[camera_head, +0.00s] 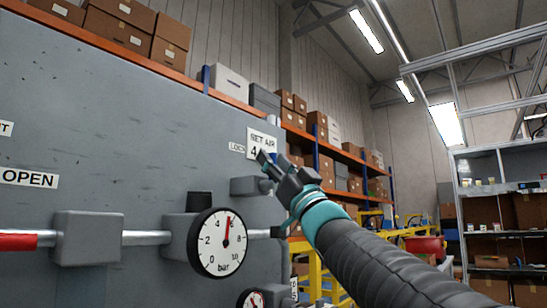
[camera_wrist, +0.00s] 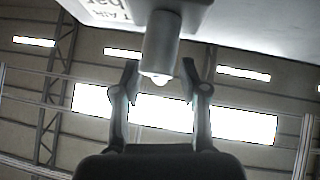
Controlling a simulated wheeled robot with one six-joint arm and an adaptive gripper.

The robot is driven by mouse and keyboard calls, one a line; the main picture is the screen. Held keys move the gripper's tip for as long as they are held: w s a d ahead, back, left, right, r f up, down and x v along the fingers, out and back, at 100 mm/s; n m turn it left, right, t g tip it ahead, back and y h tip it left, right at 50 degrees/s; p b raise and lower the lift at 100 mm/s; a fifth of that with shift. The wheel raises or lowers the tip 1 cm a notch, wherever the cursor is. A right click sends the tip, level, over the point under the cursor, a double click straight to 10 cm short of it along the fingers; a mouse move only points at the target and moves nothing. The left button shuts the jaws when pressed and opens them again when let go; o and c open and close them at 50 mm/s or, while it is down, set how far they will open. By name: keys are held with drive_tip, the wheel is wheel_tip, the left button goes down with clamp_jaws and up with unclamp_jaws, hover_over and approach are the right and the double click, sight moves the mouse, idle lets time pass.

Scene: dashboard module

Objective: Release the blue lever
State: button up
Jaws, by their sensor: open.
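The blue lever cannot be made out with certainty in either view. My gripper (camera_head: 266,163) is at the right part of the grey panel (camera_head: 130,125), in front of a small grey block and below the "SET AIR" label (camera_head: 263,140). In the wrist view my gripper (camera_wrist: 160,72) is open. Its two fingers stand apart, either side of the lower end of a grey cylindrical fitting (camera_wrist: 161,45) with a pale tip. I see gaps between the fitting and both fingers.
A pressure gauge (camera_head: 221,243) on a pipe sits left of my arm, with a second gauge (camera_head: 253,299) below. A red handle (camera_head: 17,242) and an "OPEN" label (camera_head: 29,179) are at the far left. Shelves with boxes stand behind.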

drive_tip(key=shift+w+a+r, duration=0.3)
drive_tip(key=shift+r, duration=0.1)
clamp_jaws()
